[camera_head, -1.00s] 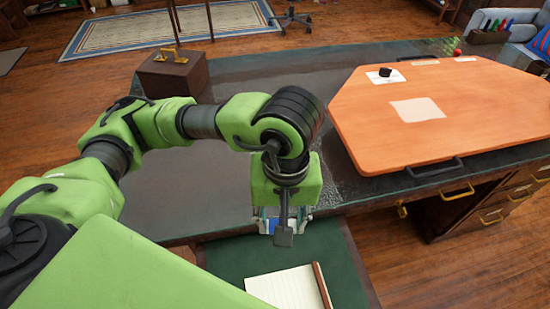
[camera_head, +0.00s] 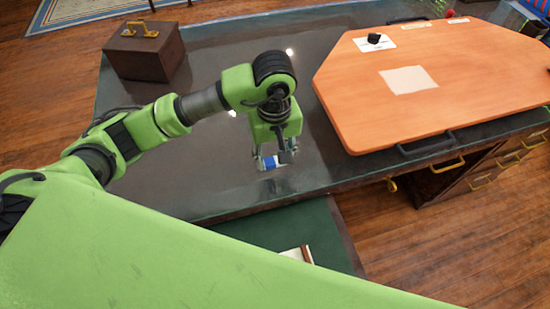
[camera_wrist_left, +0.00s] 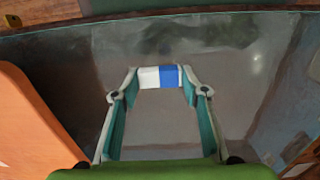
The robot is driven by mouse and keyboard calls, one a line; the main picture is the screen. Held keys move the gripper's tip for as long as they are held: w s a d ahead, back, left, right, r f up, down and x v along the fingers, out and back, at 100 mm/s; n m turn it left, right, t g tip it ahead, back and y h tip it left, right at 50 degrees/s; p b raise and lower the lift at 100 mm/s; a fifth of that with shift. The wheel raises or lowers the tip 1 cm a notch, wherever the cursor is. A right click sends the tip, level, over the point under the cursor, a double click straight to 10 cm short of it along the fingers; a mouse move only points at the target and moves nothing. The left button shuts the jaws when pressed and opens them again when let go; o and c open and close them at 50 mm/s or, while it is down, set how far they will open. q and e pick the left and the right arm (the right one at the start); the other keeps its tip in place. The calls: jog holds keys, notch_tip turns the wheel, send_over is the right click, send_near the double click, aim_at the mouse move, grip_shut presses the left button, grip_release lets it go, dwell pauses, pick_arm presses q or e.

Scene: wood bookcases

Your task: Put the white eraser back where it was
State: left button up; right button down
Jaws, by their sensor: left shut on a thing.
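The eraser (camera_wrist_left: 149,77), white with a blue part, is held crosswise between the fingertips of my left gripper (camera_head: 272,163). In the wrist view both fingers touch its ends. In the head view the gripper points down over the dark glossy desk top (camera_head: 205,165), left of the orange board; its height above the desk is hard to tell. The board (camera_head: 450,80) has a pale square (camera_head: 408,80) in its middle and a white card (camera_head: 374,42) with a black object (camera_head: 374,38) on it at the far left. My right gripper is not in view.
A brown box (camera_head: 145,52) with a yellow handle stands at the back left of the desk. A green surface (camera_head: 285,228) with a partly hidden notepad (camera_head: 298,253) lies in front. A dark handle (camera_head: 426,146) sticks out at the board's near edge. The desk around the gripper is clear.

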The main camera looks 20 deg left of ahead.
aim_at(275, 163)
pick_arm(q)
jog(key=shift+w+a+f, duration=0.1)
jog(key=shift+w+f, duration=0.45)
jog(key=shift+f, duration=0.1)
jog(key=f, duration=0.1)
jog(key=f+p, duration=0.1)
jog(key=f, duration=0.1)
jog(key=shift+w+f, duration=0.25)
jog(key=shift+a+f, duration=0.1)
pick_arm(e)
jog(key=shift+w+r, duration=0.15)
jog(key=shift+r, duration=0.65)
pick_arm(q)
jog(key=shift+f, duration=0.2)
jog(key=o, duration=1)
jog(key=shift+r, duration=0.1)
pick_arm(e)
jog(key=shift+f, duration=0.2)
